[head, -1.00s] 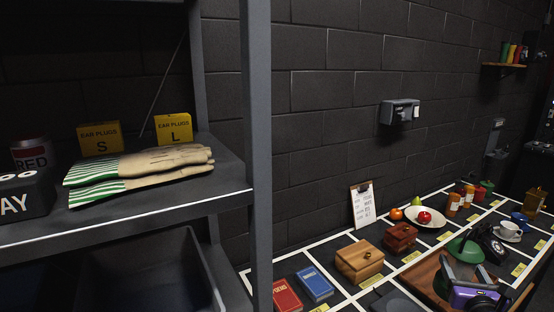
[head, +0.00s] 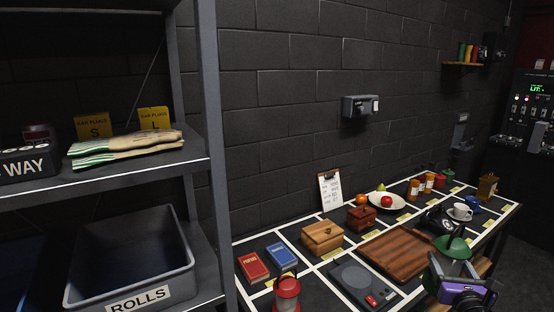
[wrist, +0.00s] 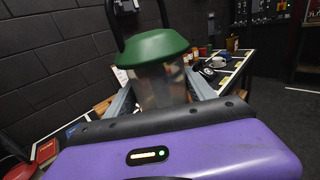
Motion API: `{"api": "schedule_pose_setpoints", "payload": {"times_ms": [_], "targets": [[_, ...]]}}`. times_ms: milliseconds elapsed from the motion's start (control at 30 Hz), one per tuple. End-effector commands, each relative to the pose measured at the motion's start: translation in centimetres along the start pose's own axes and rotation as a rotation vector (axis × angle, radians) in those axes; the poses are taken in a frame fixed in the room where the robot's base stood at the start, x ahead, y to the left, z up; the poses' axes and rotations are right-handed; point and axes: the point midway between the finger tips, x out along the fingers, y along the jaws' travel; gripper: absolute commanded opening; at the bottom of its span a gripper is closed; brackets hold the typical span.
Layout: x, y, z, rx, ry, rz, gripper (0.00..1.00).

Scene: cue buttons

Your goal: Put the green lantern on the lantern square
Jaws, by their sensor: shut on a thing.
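The green lantern, with a green cap (head: 453,247) and a clear body, is held up at the front right of the table in the head view. In the wrist view the lantern (wrist: 160,72) is upright between my fingers, with its dark handle above. My gripper (head: 450,266) is shut on it, and the purple wrist housing shows below. The lantern's lower part is hidden by my gripper. The table (head: 321,287) is black with white-lined squares and yellow labels. I cannot read which square is the lantern square. A red lantern (head: 287,295) shows at the table's near end.
A wooden tray (head: 398,254) and a dark scale (head: 362,286) lie near the front. Two books (head: 252,266), wooden boxes (head: 322,237), a fruit plate (head: 386,202), a telephone (head: 441,221) and a cup (head: 460,211) fill other squares. A shelf rack (head: 211,150) stands at left.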

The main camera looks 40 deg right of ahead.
Motion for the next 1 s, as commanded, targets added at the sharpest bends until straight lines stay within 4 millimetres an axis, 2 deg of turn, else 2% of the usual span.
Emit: {"api": "schedule_pose_setpoints", "payload": {"times_ms": [33,367,567,767,1000], "targets": [[0.1,1.0,0.0,0.0,-0.003,0.015,0.0],[-0.2,5.8,-1.3,0.001,-0.002,0.078,0.0],[-0.8,10.3,-2.4,0.001,-0.002,0.14,0.0],[-2.6,17.3,-4.4,0.0,0.0,0.241,0.0],[-6.4,25.9,-6.9,0.0,0.0,0.374,0.0]]}}
